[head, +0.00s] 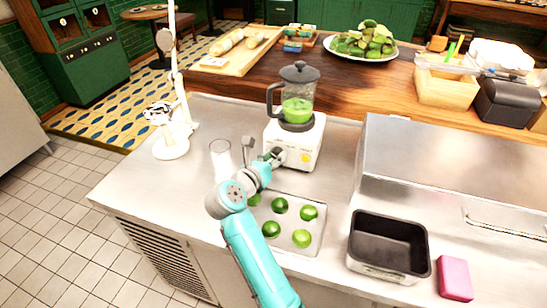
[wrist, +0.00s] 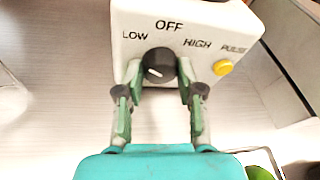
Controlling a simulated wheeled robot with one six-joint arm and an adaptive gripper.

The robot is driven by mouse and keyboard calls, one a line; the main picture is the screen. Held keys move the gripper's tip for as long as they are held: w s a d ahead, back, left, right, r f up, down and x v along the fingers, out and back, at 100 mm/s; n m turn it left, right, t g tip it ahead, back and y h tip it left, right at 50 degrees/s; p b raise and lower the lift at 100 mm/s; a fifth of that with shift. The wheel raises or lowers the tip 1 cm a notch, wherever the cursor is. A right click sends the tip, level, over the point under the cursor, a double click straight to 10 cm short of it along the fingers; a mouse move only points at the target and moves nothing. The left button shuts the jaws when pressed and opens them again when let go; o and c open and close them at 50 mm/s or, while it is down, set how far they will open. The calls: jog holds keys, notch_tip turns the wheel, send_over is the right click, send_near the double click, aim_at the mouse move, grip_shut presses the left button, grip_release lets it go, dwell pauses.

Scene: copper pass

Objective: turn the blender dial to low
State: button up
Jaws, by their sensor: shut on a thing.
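The blender stands on the steel counter, its white base (head: 308,138) under a jar (head: 297,108) holding green liquid. In the wrist view the base (wrist: 200,22) shows the labels OFF, LOW, HIGH and PULSE. The black dial (wrist: 160,63) sits below OFF. Its white mark slants, with its upper-left end toward the LOW side; I cannot tell the exact setting. My gripper (wrist: 160,82) is shut on the dial, one green finger on each side. In the head view my gripper (head: 273,156) is at the base's front and hides the dial.
A yellow button (wrist: 223,67) is right of the dial. A tray (head: 284,208) with several limes lies in front. A clear glass (head: 221,158) stands left, close to my gripper. A black pan (head: 390,245) and pink block (head: 455,278) are at right.

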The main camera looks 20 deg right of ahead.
jog(key=o, duration=1.1)
jog(key=shift+o, duration=0.2)
jog(key=v, duration=1.2)
